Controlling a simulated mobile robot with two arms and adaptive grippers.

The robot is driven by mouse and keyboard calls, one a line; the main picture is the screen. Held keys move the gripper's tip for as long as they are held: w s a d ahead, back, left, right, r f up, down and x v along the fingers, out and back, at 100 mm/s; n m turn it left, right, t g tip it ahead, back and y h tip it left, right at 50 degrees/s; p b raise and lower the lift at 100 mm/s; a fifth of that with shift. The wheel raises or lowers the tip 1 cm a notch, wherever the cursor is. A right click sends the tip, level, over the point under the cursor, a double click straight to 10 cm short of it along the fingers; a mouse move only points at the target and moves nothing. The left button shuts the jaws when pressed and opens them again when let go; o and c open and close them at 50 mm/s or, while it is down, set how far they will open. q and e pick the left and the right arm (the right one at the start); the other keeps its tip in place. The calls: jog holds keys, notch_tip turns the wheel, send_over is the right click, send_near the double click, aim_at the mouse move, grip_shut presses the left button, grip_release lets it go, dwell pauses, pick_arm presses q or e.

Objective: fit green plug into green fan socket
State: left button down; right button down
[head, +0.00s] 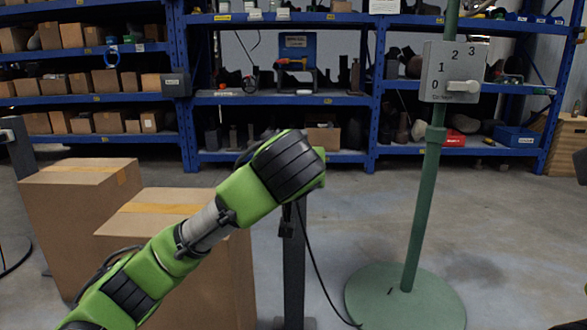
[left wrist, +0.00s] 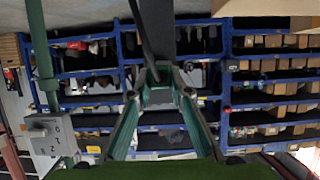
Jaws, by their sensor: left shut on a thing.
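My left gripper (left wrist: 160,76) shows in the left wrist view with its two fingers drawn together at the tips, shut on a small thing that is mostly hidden. A dark cable (left wrist: 148,35) runs from the top of that view down to the fingertips. The thing held is probably the green plug, but its shape and colour are not clear. I cannot make out the green fan socket in either view.
A dark post (head: 294,270) stands just beyond my left wrist. A green stand (head: 424,195) on a round base (head: 405,303) carries a grey dial box (head: 452,70), marked 0 to 3. Cardboard boxes (head: 75,205) stand left. Blue shelves (head: 280,157) line the back.

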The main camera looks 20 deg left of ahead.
pick_arm(q)
jog(key=shift+w+a+p, duration=0.15)
jog(key=shift+w+p, duration=0.35)
jog(key=shift+w, duration=0.15)
jog(key=shift+w+a+p, duration=0.15)
jog(key=shift+w+p, duration=0.35)
jog(key=shift+w, duration=0.1)
jog(key=c, duration=1.8)
grip_release()
jog(key=shift+v, duration=5.95)
jog(key=shift+d, duration=0.1)
